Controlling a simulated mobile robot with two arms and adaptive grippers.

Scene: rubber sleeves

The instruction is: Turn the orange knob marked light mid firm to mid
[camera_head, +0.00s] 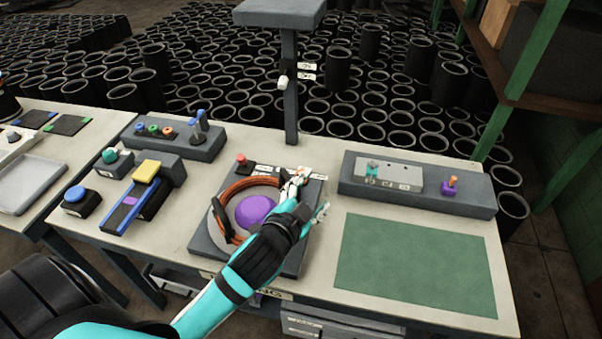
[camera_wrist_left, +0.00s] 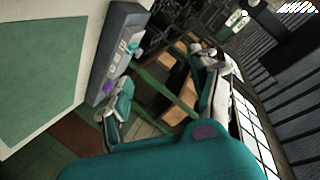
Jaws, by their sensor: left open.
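My left arm reaches in from the lower left of the head view. Its gripper (camera_head: 298,183) is at the back right corner of the dark fixture plate (camera_head: 292,258), and its jaws are open. In the left wrist view the fingers stand apart. My right gripper is not in view.
The plate carries a copper-coloured ring (camera_head: 225,196), a purple dome (camera_head: 254,210) and a red button (camera_head: 241,159). A grey post (camera_head: 290,95) stands behind. To the right are a grey panel (camera_head: 350,184) with an orange-and-purple control (camera_head: 451,185) and a clear green mat (camera_head: 415,262).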

